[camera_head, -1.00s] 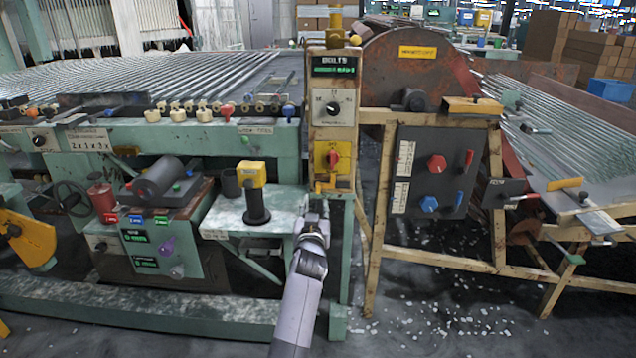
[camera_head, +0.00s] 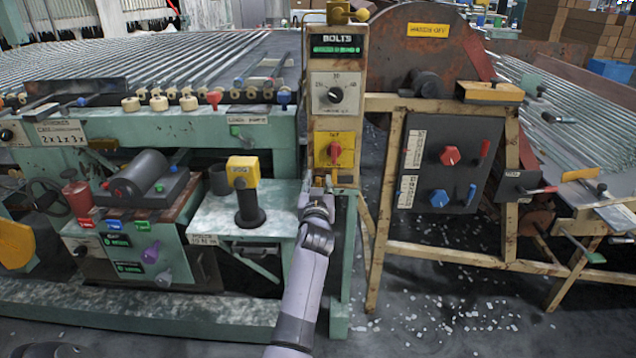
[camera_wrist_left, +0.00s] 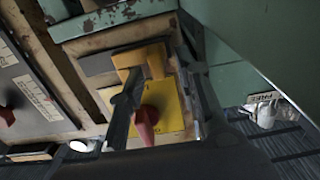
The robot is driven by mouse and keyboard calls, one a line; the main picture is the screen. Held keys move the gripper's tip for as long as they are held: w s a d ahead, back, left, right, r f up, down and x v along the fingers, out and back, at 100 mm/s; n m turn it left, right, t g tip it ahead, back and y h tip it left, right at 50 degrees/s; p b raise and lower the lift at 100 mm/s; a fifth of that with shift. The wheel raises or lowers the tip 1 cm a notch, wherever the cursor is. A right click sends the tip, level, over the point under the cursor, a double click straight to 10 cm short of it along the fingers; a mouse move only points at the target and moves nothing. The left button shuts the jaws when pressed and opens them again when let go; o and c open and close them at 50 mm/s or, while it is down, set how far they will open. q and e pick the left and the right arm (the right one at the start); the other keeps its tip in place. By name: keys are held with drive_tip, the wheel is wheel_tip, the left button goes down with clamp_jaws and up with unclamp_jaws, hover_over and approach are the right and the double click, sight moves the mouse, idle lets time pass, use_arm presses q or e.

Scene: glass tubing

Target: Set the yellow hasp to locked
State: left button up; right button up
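The yellow hasp (camera_wrist_left: 143,58) is at the lower end of the wooden control post (camera_head: 349,120), just below a yellow plate with a red knob (camera_head: 334,152). In the head view my left gripper (camera_head: 317,186) is right in front of the hasp and hides most of it. In the left wrist view the picture is turned over, and the plate with its red knob (camera_wrist_left: 146,120) shows below the hasp. The dark fingers of my left gripper stand apart on either side of the hasp; I cannot tell whether they touch it. My right gripper is not in view.
A black dial (camera_head: 334,95) sits above the red knob on the post. A dark panel (camera_head: 443,168) with red and blue knobs stands to the right. A yellow-topped post (camera_head: 244,190) stands on the small shelf to the left.

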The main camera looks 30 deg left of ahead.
use_arm(q)
clamp_jaws()
idle(0.7)
